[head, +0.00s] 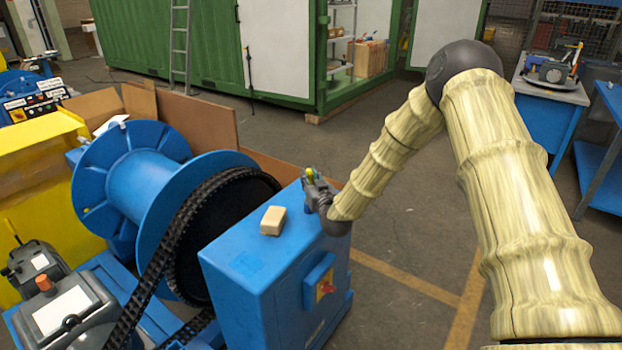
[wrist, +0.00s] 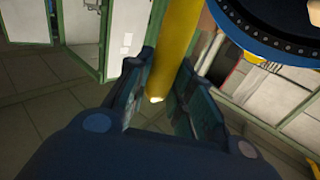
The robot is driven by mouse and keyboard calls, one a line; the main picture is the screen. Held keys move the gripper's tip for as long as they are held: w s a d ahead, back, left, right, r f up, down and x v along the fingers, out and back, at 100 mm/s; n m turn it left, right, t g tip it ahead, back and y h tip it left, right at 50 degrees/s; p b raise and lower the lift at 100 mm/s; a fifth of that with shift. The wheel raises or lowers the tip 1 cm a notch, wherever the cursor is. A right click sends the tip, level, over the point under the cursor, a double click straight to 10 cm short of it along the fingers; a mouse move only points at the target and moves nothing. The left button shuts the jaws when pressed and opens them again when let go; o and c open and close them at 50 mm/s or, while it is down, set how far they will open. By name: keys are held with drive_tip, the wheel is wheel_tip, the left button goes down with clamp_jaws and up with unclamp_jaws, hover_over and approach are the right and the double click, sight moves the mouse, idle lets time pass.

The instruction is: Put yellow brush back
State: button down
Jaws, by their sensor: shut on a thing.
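My gripper (head: 312,180) is over the far right corner of the blue cabinet's top. It is shut on the yellow brush; a small bit of yellow (head: 310,174) shows between its fingers in the head view. In the wrist view, the brush's yellow shaft (wrist: 172,45) runs up from between the dark finger pads (wrist: 155,98) and out of the top edge. Its near end shows a pale tip. The bristles cannot be made out, and the fingers hide part of the brush.
A tan block (head: 273,220) lies on the blue cabinet (head: 255,265). A black chain (head: 170,245) and blue spool (head: 140,180) stand left of it. A workbench (head: 552,92) with a device is at the back right. Open floor (head: 400,235) lies right of the cabinet.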

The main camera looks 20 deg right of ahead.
drive_tip(key=c, duration=1.3)
unclamp_jaws()
drive_tip(key=shift+f, duration=0.1)
drive_tip(key=shift+o, duration=0.2)
drive_tip(key=shift+r, duration=0.25)
drive_tip(key=s+b, duration=0.3)
drive_tip(key=s, duration=0.9)
drive_tip(key=s+a+f+g, duration=0.3)
drive_tip(key=s+f+g, duration=0.2)
drive_tip(key=s+f, duration=0.75)
drive_tip(key=s+a+f+g, duration=0.2)
drive_tip(key=s+f+g, duration=0.2)
drive_tip(key=s+f, duration=0.8)
drive_tip(key=s+f+g, duration=0.3)
drive_tip(key=s+f, duration=0.1)
drive_tip(key=s, duration=0.4)
drive_tip(key=s+f+g, duration=0.3)
drive_tip(key=s+f, duration=0.1)
drive_tip(key=s, duration=0.5)
drive_tip(key=s+f+g, duration=0.3)
drive_tip(key=s+f, duration=0.1)
drive_tip(key=s, duration=0.5)
drive_tip(key=shift+s+d+f+m+h, duration=0.15)
drive_tip(key=shift+d+f+m+h, duration=0.15)
drive_tip(key=shift+d+f+m, duration=0.15)
